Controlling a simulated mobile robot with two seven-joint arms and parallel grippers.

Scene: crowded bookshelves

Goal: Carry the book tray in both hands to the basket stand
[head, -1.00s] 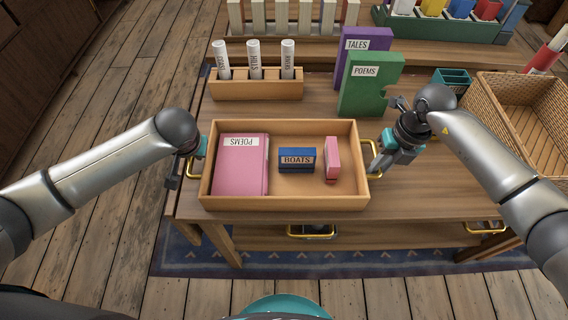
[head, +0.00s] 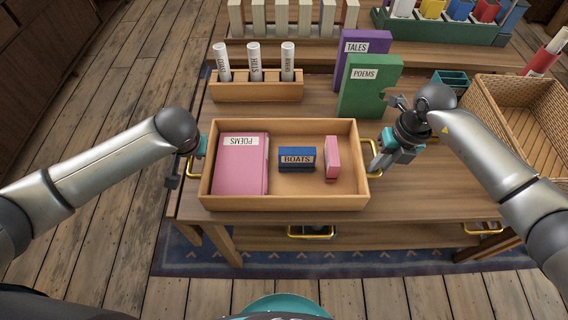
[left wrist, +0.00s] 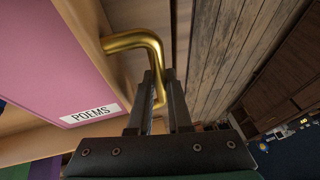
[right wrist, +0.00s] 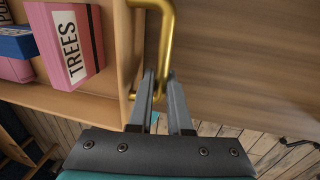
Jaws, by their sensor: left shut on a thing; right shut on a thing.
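The wooden book tray (head: 284,203) is on or just above the table in the head view; I cannot tell if it touches. It holds a pink POEMS book (head: 241,168), a blue BOATS book (head: 297,159) and a small pink book (head: 332,160), labelled TREES in the right wrist view (right wrist: 66,40). My left gripper (head: 190,160) is shut on the left brass handle (left wrist: 135,40). My right gripper (head: 378,165) is shut on the right brass handle (right wrist: 167,35). A wicker basket (head: 500,125) stands at the right of the head view.
Behind the tray are a wooden holder (head: 257,92) with white rolls, a green POEMS book (head: 364,92), a purple TALES book (head: 350,48) and a small teal bin (head: 452,79). Bare tabletop (head: 430,195) lies between tray and basket.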

